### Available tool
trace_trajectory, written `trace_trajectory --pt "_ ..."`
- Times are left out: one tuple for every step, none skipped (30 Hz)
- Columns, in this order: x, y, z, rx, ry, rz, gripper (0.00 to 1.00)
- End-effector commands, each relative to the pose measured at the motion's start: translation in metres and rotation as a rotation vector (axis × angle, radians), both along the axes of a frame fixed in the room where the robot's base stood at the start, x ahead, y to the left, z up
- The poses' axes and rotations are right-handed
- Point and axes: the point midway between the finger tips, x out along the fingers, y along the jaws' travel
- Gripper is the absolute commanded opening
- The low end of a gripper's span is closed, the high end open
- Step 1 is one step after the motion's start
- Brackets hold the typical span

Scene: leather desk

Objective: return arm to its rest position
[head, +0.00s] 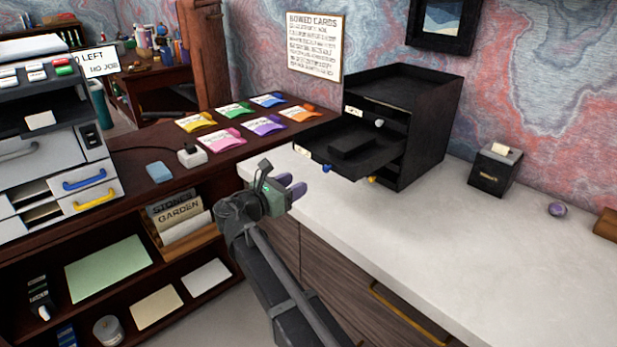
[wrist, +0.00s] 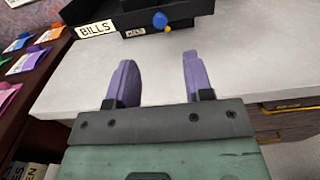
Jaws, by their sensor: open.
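My gripper (head: 292,188) is over the near left edge of the white countertop, in front of the black drawer unit. In the wrist view my gripper (wrist: 156,82) shows two purple fingers set wide apart with nothing between them. My arm reaches up to it from the bottom of the head view. In the wrist view a "BILLS" label (wrist: 96,28) and a blue knob (wrist: 160,20) show beyond the fingers.
The white countertop (head: 450,250) is mostly clear. A black box (head: 495,168) and a purple ball (head: 557,209) stand to the right. Several colored packets (head: 233,112) lie on the dark wood desk at left. A printer-like machine (head: 50,150) stands at far left.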

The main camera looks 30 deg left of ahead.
Motion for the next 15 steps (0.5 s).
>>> trace_trajectory --pt "-0.0049 0.0017 0.0 0.0 0.0 0.001 0.47" --pt "-0.0064 0.0022 0.0 0.0 0.0 0.001 0.47" --pt "-0.0077 0.0026 0.0 0.0 0.0 0.001 0.47" --pt "-0.0079 0.0028 0.0 0.0 0.0 0.0 0.47" --pt "-0.008 0.0028 0.0 0.0 0.0 0.0 0.47" --pt "-0.0079 0.0028 0.0 0.0 0.0 0.0 0.47" --pt "-0.0078 0.0028 0.0 0.0 0.0 0.0 0.47" --pt "-0.0078 0.0028 0.0 0.0 0.0 0.0 0.47" --pt "-0.0077 0.0028 0.0 0.0 0.0 0.0 0.47" --pt "-0.0076 0.0028 0.0 0.0 0.0 0.0 0.47" --pt "-0.0076 0.0028 0.0 0.0 0.0 0.0 0.47" --pt "-0.0076 0.0027 0.0 0.0 0.0 0.0 0.47" --pt "-0.0075 0.0027 0.0 0.0 0.0 0.0 0.47" --pt "-0.0075 0.0027 0.0 0.0 0.0 0.0 0.47" --pt "-0.0075 0.0027 0.0 0.008 -0.003 0.0 0.47"
